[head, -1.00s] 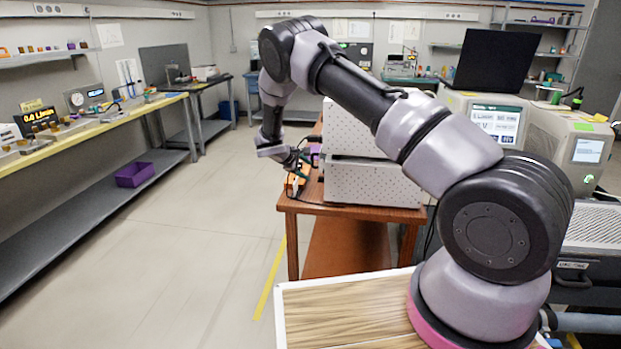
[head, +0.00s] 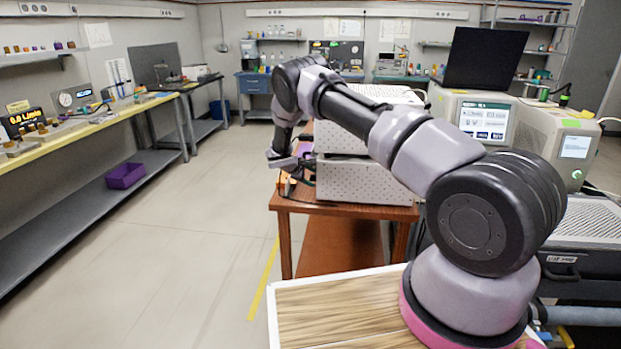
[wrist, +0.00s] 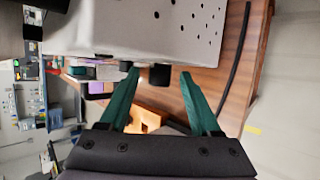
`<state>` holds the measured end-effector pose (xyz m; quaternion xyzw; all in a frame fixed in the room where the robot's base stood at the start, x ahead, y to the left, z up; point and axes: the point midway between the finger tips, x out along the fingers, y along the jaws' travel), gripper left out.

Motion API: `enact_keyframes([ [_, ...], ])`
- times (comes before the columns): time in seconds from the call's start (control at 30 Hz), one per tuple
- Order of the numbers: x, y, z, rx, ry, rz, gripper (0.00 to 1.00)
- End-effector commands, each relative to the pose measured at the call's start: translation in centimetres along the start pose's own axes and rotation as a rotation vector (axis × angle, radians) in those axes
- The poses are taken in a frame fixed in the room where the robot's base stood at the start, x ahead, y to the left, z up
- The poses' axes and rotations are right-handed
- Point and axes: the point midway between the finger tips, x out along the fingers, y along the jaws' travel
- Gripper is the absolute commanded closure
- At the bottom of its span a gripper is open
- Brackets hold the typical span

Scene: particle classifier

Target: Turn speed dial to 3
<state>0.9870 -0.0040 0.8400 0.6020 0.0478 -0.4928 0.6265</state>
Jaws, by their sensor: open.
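A dark block-like knob (wrist: 159,76) sticks out of the lower edge of a white perforated box (wrist: 185,28) in the wrist view. It may be the speed dial; no numbers or marks on it can be read. My gripper (wrist: 160,83) is open, with one green finger on each side of the knob in the picture. Contact cannot be told. In the head view the perforated box (head: 362,181) is the lower of two stacked on a brown table (head: 330,208). My gripper is at its left side there, small and partly hidden by my wrist.
An orange object (wrist: 148,117) lies on the table below my fingers in the wrist view. A black cable (wrist: 236,58) runs along the tabletop. Machines with screens (head: 486,122) stand at the right. A yellow bench (head: 90,128) runs along the left wall. The floor between is clear.

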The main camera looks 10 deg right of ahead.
Motion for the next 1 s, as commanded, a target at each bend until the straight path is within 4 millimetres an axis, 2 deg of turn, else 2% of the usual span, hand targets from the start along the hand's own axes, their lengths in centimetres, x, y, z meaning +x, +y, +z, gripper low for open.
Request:
enact_keyframes([
  [0.07, 0.0, 0.0, 0.0, 0.000, 0.000, 0.000, 0.36],
  [0.17, 0.0, 0.0, 0.0, 0.000, 0.000, 0.000, 0.70],
  [0.23, 0.0, 0.0, 0.0, 0.000, 0.000, 0.000, 0.97],
  [0.27, 0.0, 0.0, 0.0, 0.000, 0.000, 0.000, 1.00],
  [0.67, -0.2, -0.3, -0.1, 0.016, 0.001, 0.056, 1.00],
  [1.0, 0.0, -1.0, -0.3, 0.102, 0.000, 0.290, 1.00],
])
